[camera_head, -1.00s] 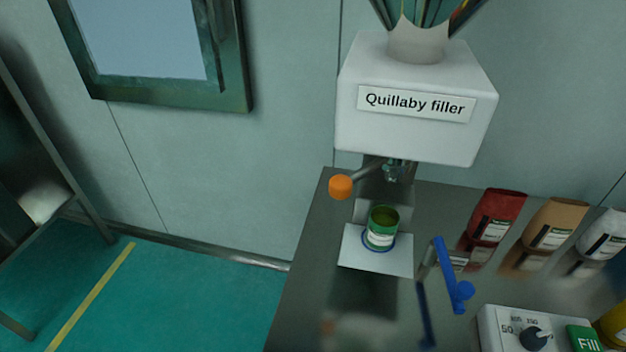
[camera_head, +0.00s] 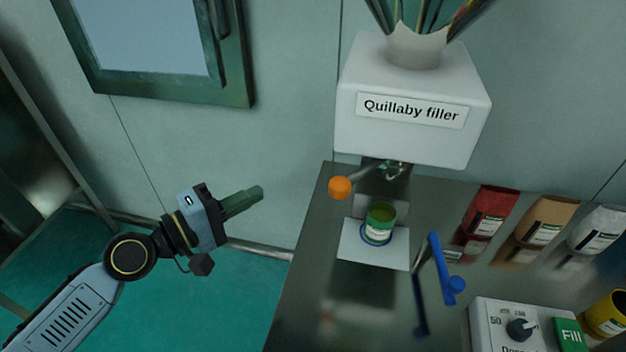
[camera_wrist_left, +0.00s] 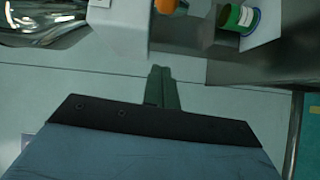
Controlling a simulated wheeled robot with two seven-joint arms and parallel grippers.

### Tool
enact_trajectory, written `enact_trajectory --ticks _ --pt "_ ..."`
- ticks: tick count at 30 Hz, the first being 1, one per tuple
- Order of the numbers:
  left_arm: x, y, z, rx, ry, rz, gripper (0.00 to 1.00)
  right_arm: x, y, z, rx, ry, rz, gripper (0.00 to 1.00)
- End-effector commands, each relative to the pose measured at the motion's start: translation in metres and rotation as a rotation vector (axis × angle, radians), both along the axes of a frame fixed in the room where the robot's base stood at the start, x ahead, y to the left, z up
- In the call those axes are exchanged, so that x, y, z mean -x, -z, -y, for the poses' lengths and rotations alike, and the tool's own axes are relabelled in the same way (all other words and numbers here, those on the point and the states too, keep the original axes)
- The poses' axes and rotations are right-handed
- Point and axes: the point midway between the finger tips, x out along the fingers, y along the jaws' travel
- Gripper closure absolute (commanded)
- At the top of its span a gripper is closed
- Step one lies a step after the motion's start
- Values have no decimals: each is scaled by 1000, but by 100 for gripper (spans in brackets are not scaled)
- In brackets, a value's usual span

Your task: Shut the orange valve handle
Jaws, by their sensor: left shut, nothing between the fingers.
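The orange valve handle (camera_head: 340,187) is a round orange knob on a grey lever that sticks out to the left below the white Quillaby filler (camera_head: 412,108). The knob also shows at the top of the left wrist view (camera_wrist_left: 166,6). A green can (camera_head: 381,223) stands on a white plate (camera_head: 372,257) below the filler's spout. My left gripper (camera_head: 260,191) is shut and empty, left of the knob and apart from it, its fingers pointing right. Its shut fingers (camera_wrist_left: 160,72) show in the wrist view. My right gripper is not in view.
Red, tan and white bags (camera_head: 540,222) line the counter's right side. A dial box (camera_head: 505,325) with a green Fill button (camera_head: 570,335) sits at front right. The space between gripper and knob is clear.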

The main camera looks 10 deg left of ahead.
Motion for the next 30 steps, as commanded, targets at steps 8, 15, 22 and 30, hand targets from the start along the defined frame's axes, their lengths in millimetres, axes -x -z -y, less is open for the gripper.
enact_trajectory --ticks 8,15,22,30 --pt "1 -3 1 8 6 2 100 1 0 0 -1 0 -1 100" --pt "-7 -4 7 7 3 3 100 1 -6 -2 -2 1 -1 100" --pt "-39 -6 33 10 5 4 100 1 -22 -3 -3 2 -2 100" --pt "-78 -3 70 8 7 0 100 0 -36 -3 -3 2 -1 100"
